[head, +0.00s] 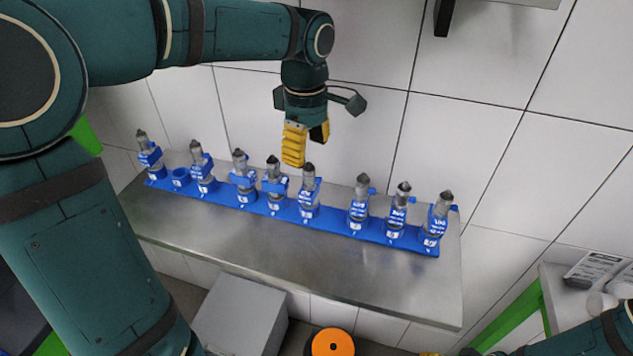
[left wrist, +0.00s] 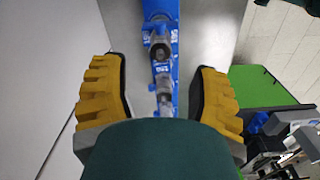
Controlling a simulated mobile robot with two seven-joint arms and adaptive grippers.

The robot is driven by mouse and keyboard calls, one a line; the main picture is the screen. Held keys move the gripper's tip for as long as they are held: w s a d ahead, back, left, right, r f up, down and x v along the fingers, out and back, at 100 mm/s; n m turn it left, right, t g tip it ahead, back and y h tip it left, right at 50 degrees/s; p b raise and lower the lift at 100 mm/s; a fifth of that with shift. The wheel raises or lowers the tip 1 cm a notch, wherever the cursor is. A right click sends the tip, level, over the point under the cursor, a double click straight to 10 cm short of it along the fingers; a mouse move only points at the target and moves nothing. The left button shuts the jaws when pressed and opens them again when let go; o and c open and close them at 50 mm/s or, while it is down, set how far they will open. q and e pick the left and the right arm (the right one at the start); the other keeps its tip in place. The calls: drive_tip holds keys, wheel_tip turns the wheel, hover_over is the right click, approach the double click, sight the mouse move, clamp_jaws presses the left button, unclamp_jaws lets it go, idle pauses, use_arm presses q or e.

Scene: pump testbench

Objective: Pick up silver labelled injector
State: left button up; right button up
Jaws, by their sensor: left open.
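Several silver-grey injectors with blue bands and small white labels stand upright in a row in a long blue rack (head: 337,225). Among them are one near the middle (head: 309,178) and one at the right end (head: 446,203). The label text is too small to read, so I cannot tell which is the named one. My left gripper (head: 306,146) is open and empty, pointing down above the middle of the row. In the left wrist view, its yellow fingers flank an injector (left wrist: 160,50) in the rack, apart from it. Only a yellow bit of my right gripper shows at the bottom edge.
The rack stands on a metal shelf (head: 390,280) against a white tiled wall. One rack socket (head: 180,174) near the left end is empty. A grey box (head: 240,318) and an orange round object (head: 333,343) are below. A table with green frame is at right.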

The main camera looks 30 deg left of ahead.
sight(309, 164)
use_arm(q)
wheel_tip(309, 164, down, 2)
drive_tip(key=shift+s+f+b, duration=0.15)
drive_tip(key=shift+f+b, duration=0.1)
drive_tip(key=shift+b, duration=0.05)
wheel_tip(309, 164, down, 4)
drive_tip(key=shift+d+f+b, duration=0.15)
drive_tip(key=shift+b, duration=0.55)
clamp_jaws()
